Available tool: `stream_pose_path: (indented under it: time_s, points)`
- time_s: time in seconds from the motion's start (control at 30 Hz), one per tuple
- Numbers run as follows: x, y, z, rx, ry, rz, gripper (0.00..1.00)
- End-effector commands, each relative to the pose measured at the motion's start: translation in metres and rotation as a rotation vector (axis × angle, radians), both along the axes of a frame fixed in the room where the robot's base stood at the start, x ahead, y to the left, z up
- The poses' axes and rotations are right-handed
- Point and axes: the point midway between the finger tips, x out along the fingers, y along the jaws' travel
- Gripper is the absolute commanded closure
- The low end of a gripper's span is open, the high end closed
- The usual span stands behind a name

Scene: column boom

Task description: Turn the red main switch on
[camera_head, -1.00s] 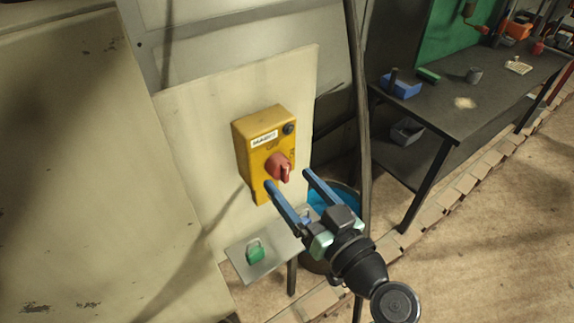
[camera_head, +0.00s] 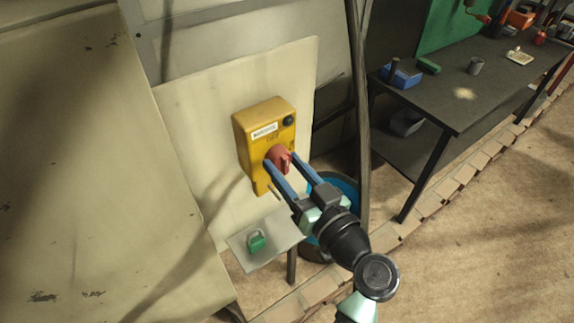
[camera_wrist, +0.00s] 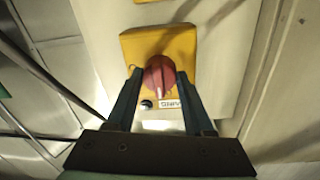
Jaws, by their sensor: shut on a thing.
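The red main switch (camera_head: 279,157) is a rotary knob with a raised grip on the front of a yellow box (camera_head: 257,178). The box is fixed to a cream panel and has a white label and a dark round button at its top. My gripper (camera_head: 281,159) reaches in from the lower right, with its two blue fingers on either side of the knob. In the wrist view the gripper (camera_wrist: 159,77) is shut on the red knob (camera_wrist: 158,82), one finger against each side. The fingers partly hide the knob in the head view.
A small shelf (camera_head: 275,243) with a green padlock (camera_head: 256,242) on it sits below the box. A dark post (camera_head: 358,110) and a blue-filled bucket (camera_head: 347,188) stand to the right. A workbench (camera_head: 450,100) with several items is at the back right.

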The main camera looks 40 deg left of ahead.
Motion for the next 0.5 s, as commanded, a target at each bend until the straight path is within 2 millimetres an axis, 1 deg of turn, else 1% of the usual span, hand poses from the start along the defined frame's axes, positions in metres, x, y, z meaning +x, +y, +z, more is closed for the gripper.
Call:
stream_pose_path:
  time_s: [0.27, 0.5]
  points:
    - [0.0, -0.0003, 0.0002, 0.006, 0.017, -0.001, 1.0]
    - [0.0006, -0.0013, 0.0002, 0.04, 0.117, -0.003, 1.0]
